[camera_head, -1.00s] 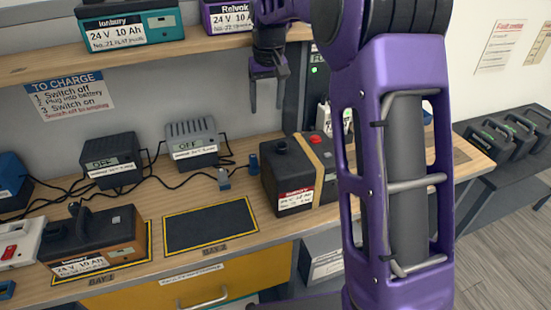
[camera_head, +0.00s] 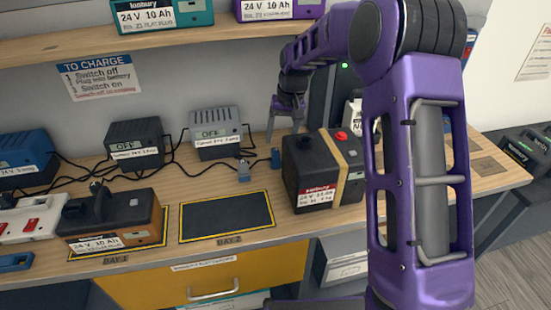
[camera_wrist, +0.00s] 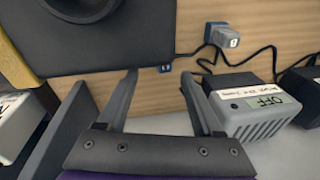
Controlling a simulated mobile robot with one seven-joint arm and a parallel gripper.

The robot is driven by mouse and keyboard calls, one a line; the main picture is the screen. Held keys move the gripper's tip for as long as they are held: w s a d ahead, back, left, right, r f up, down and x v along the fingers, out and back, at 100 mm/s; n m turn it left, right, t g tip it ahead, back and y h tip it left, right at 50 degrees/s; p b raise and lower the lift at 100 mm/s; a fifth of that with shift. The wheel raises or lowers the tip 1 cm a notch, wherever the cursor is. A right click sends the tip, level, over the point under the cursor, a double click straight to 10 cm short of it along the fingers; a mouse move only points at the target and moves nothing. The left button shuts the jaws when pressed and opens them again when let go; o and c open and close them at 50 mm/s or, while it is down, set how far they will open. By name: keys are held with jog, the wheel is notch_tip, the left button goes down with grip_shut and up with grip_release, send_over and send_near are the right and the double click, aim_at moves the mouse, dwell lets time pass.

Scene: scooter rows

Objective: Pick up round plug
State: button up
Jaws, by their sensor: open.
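A small blue upright plug (camera_head: 276,158) stands on the bench just left of the black battery and looks rounded. In the wrist view a small blue piece (camera_wrist: 165,68) shows at the battery's edge between the fingertips, mostly hidden.
The black battery (camera_head: 302,178) with a tan strap stands close on the right. Chargers (camera_head: 216,146) and loose cables lie behind and left. The Bay 2 mat (camera_head: 227,232) is empty. Another battery (camera_head: 137,222) stands on Bay 1. A shelf (camera_head: 80,47) runs above.

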aim_at(276, 150)
jog(key=shift+w+a+f+b, duration=0.1)
jog(key=shift+a+f+b, duration=0.1)
jog(key=shift+f, duration=0.7)
jog(key=shift+a+f+b, duration=0.1)
jog(key=shift+a+f, duration=0.15)
jog(key=shift+f, duration=0.6)
jog(key=shift+w+a+f+b, duration=0.1)
jog(key=shift+a+f+b, duration=0.1)
jog(key=shift+f, duration=0.7)
jog(key=shift+s, duration=0.1)
grip_shut()
jog(key=shift+r, duration=0.1)
